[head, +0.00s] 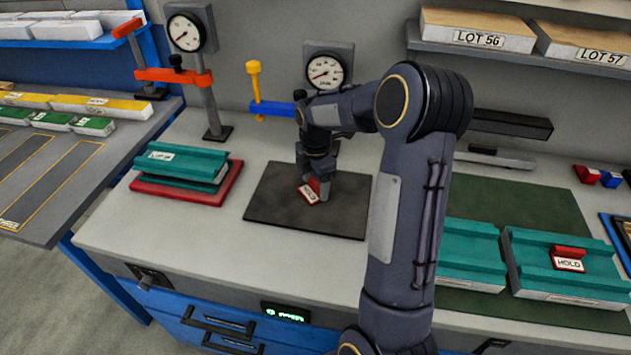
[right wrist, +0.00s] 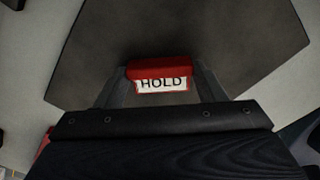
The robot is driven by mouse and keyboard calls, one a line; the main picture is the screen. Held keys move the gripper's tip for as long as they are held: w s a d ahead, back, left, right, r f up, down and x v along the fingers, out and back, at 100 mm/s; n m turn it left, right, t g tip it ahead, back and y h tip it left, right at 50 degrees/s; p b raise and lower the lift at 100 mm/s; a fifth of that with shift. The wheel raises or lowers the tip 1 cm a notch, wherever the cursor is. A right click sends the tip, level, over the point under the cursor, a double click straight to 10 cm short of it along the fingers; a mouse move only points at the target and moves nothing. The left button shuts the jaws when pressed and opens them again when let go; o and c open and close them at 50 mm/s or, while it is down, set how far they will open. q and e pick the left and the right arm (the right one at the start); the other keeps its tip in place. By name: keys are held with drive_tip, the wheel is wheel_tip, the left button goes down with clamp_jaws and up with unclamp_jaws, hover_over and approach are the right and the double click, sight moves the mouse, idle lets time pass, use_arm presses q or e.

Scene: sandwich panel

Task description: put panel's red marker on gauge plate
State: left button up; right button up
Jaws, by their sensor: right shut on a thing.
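A red marker (head: 309,192) with a white HOLD label is between the fingers of my right gripper (head: 318,190), low at the dark gauge plate (head: 265,208). The right wrist view shows the marker (right wrist: 160,72) gripped between both fingertips, with the dark plate (right wrist: 110,35) behind it. I cannot tell whether the marker touches the plate. A second red HOLD marker (head: 569,258) sits on the teal panel (head: 535,245) at the right. My left gripper is not in view.
A gauge (head: 325,70) on a stand with a blue arm (head: 270,108) rises behind the plate. Another gauge (head: 185,32) with an orange arm stands left. A teal panel on a red base (head: 215,195) lies left of the plate. The bench front (head: 230,265) is clear.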

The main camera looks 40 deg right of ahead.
sight(316, 185)
drive_tip(key=o, duration=1)
drive_tip(key=shift+f, duration=0.1)
wheel_tip(316, 185, up, 11)
drive_tip(key=s+a+r+m+t+y, duration=0.25)
drive_tip(key=s+a+r+m, duration=0.25)
drive_tip(key=s+a+m, duration=0.5)
drive_tip(key=s+a+f+m+t+y, duration=0.1)
drive_tip(key=s+a+f+m+t, duration=0.2)
drive_tip(key=s+a+f+m, duration=0.2)
drive_tip(key=s+a+m, duration=0.3)
drive_tip(key=s+a, duration=0.1)
drive_tip(key=s, duration=0.3)
drive_tip(key=shift+s+a+m, duration=0.2)
drive_tip(key=shift+s+m, duration=0.05)
drive_tip(key=shift+m, duration=0.05)
